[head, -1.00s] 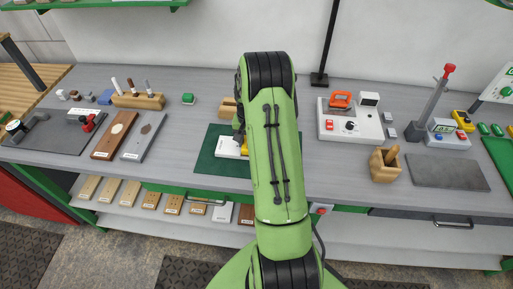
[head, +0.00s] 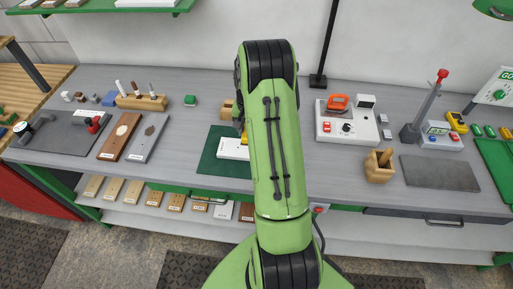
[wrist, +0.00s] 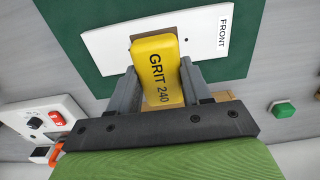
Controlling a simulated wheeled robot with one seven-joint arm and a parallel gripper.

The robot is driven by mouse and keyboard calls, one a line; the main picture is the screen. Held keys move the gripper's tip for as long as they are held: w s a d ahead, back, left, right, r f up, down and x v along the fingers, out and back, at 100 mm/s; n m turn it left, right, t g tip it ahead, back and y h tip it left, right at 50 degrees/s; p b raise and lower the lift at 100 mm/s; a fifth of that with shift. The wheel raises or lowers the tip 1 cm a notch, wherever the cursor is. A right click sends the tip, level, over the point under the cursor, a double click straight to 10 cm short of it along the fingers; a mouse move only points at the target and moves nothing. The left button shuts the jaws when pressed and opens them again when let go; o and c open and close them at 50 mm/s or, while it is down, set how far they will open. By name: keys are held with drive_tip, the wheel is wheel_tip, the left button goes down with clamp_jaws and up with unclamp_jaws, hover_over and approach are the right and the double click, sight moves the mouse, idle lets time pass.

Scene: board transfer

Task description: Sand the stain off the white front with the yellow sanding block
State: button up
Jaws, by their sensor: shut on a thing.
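The yellow sanding block (wrist: 157,72), marked GRIT 240, is between the fingers of my gripper (wrist: 158,75), which is shut on it. The block lies over the near-middle part of the white front (wrist: 110,42) in the wrist view; whether it presses on the surface I cannot tell. The front carries a FRONT label at its right end and lies on a green mat (wrist: 65,15). In the head view, the white front (head: 232,150) shows left of my arm, which hides its right part and most of my gripper. No stain shows clearly on the visible white surface.
A wooden block (head: 228,108) stands just behind the mat. Brown and grey sample boards (head: 120,134) lie left.

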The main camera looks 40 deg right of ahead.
drive_tip(key=shift+f, duration=0.1)
wheel_tip(320, 180, down, 6)
drive_tip(key=b, duration=0.5)
drive_tip(key=shift+f, duration=0.15)
drive_tip(key=shift+f+b, duration=0.35)
idle(0.9)
drive_tip(key=shift+s+d, duration=0.1)
drive_tip(key=shift+s+d+f, duration=0.1)
drive_tip(key=shift+s+d, duration=0.55)
drive_tip(key=shift+s, duration=0.3)
drive_tip(key=shift+s+d+r+b, duration=0.2)
drive_tip(key=shift+s+d+b, duration=0.1)
drive_tip(key=shift+s+d, duration=0.6)
drive_tip(key=shift+w+a+f, duration=0.15)
drive_tip(key=shift+w+a, duration=1.5)
drive_tip(key=shift+w, duration=0.25)
